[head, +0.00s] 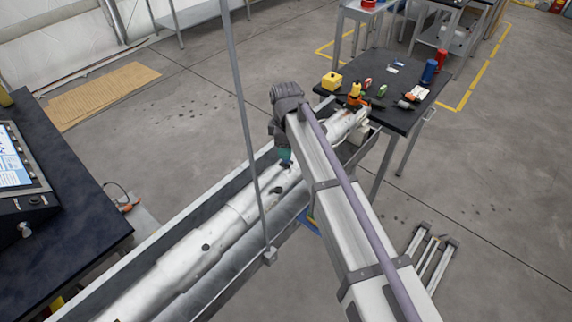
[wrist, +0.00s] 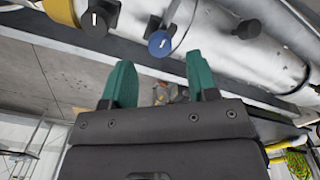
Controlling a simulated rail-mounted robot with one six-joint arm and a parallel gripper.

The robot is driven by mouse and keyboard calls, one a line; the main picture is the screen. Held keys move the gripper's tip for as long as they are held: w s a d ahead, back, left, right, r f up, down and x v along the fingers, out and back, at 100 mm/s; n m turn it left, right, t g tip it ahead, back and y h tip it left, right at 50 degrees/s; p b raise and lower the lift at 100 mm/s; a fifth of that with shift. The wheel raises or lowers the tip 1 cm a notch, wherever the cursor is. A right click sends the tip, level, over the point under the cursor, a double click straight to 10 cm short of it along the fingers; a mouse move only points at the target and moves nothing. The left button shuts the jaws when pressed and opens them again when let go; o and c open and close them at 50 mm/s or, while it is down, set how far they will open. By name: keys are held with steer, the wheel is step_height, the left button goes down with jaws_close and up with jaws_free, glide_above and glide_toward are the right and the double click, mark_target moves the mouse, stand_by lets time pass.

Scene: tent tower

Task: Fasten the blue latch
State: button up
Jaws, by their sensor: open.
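The blue latch (wrist: 160,44) is a round blue knob with a white mark, on the side of the white cylinder (wrist: 220,25) in the wrist view. My gripper (wrist: 160,63) is open, its two green fingers apart and empty. The latch appears between and just beyond the fingertips, and I see no contact. In the head view my gripper (head: 285,155) hangs low over the long white cylinder (head: 235,210). I cannot make out the blue latch there.
In the wrist view a black latch (wrist: 96,20) is left of the blue one and a black knob (wrist: 247,29) is right. A thin upright post (head: 247,120) crosses the head view. A dark table (head: 375,70) with tools stands behind; a dark desk (head: 75,190) is at left.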

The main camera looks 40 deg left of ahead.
step_height(320, 180, down, 4)
steer(key=shift+r+b, duration=0.1)
steer(key=shift+b, duration=0.95)
steer(key=shift+r, duration=0.1)
steer(key=shift+c, duration=0.5)
steer(key=c, duration=0.8)
steer(key=shift+c, duration=0.2)
